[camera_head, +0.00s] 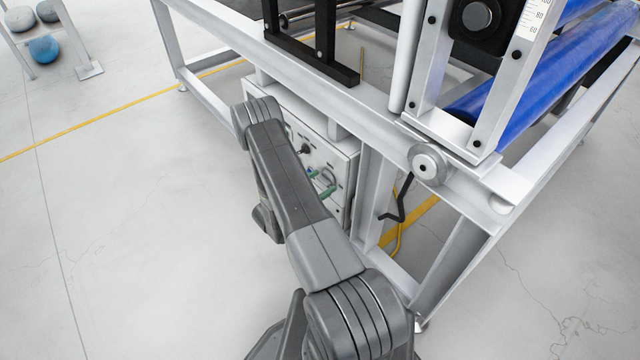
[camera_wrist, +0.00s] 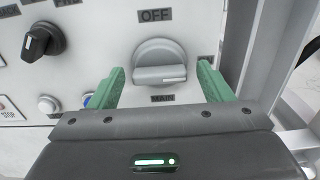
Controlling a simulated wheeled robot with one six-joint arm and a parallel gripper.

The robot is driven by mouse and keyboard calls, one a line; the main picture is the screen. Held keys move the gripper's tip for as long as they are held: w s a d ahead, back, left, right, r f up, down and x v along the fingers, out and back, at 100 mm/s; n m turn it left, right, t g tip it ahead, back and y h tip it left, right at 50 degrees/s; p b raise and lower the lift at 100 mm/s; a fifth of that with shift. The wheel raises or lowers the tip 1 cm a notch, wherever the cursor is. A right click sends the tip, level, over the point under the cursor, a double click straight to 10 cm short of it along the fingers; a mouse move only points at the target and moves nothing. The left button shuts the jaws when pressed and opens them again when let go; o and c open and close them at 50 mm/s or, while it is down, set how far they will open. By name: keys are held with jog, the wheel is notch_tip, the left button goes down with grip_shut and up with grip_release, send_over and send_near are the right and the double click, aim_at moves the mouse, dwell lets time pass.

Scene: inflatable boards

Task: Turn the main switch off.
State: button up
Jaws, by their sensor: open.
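The main switch (camera_wrist: 160,55) is a round grey knob with a raised grip bar on a white panel. OFF is printed above it and MAIN below it. Its grip bar lies roughly horizontal in the wrist view. My gripper (camera_wrist: 160,67) is open, with one green finger to the left and one to the right of the knob. A gap shows between each fingertip and the knob. In the head view, my green gripper fingers (camera_head: 326,187) are at the front of the control cabinet (camera_head: 343,158), and the main switch cannot be made out there.
A black selector knob (camera_wrist: 42,41) sits left of the main switch, with a white button (camera_wrist: 48,104) below it. A blue button (camera_wrist: 88,100) is partly hidden by my left finger. The machine's grey frame post (camera_head: 367,195) stands close to the cabinet's right side.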

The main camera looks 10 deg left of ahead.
jog(key=shift+c, duration=0.4)
jog(key=c, duration=0.9)
jog(key=shift+f+n, duration=0.1)
jog(key=shift+n, duration=0.2)
jog(key=n+b, duration=0.4)
jog(key=n, duration=0.8)
jog(key=shift+n, duration=2.6)
